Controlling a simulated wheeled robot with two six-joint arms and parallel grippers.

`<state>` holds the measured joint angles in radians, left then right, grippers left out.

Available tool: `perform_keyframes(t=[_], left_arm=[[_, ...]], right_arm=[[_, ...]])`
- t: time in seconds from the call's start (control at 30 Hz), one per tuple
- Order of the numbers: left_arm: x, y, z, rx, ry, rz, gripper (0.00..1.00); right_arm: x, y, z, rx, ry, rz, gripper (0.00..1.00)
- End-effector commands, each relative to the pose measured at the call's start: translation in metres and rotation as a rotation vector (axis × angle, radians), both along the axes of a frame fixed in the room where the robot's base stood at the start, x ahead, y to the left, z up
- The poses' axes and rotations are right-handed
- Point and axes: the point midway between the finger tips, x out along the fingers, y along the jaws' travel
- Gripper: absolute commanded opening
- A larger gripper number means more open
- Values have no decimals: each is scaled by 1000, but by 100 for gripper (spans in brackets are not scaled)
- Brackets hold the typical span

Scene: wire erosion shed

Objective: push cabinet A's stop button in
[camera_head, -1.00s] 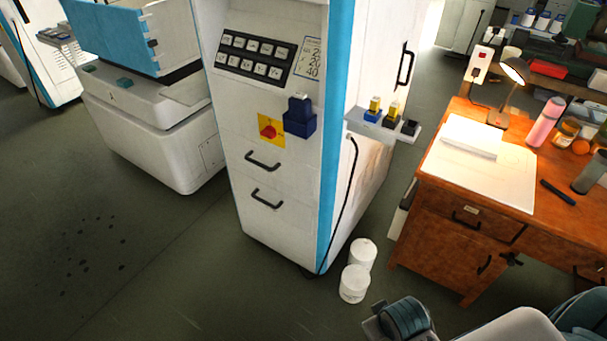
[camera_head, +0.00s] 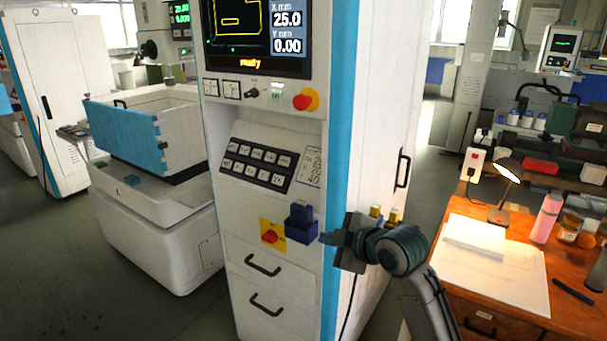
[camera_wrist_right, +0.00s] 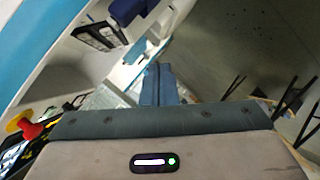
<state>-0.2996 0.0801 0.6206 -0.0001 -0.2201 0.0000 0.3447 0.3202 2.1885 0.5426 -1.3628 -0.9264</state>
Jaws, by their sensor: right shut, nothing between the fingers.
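The near white cabinet (camera_head: 270,190) with a blue edge stands in the middle of the head view; I see no letter on it. Its red mushroom stop button (camera_head: 303,102) sits on a yellow disc below the screen (camera_head: 258,35), at the panel's right. In the right wrist view the red and yellow button (camera_wrist_right: 30,127) shows at the lower left. My right gripper (camera_head: 328,239) is beside the cabinet's front right edge, below the button and apart from it. Its fingers (camera_wrist_right: 158,84) are together and empty. My left gripper is not in view.
A red rotary switch (camera_head: 269,237) on a yellow plate and a blue box (camera_head: 300,225) sit lower on the front, near my right gripper. Black drawer handles (camera_head: 262,266) stick out below. A wooden desk (camera_head: 485,317) with a lamp (camera_head: 506,181) stands at right.

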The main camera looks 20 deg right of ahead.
Motion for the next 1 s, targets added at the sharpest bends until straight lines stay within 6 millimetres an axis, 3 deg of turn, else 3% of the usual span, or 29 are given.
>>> perform_keyframes(t=[0.03,0.2,0.3,0.4,0.5,0.6,1.0], left_arm=[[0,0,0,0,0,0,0],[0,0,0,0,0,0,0],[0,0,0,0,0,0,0],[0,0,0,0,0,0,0],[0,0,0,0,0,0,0],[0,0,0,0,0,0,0],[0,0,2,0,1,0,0]], right_arm=[[16,-2,38,-39,-82,41,0],[43,-6,144,-176,-324,165,0],[48,-9,195,-242,-439,211,0],[49,-11,231,-293,-522,241,0],[48,-12,253,-321,-572,257,0],[47,-12,262,-335,-593,265,0],[50,-11,263,-333,-593,265,0]])
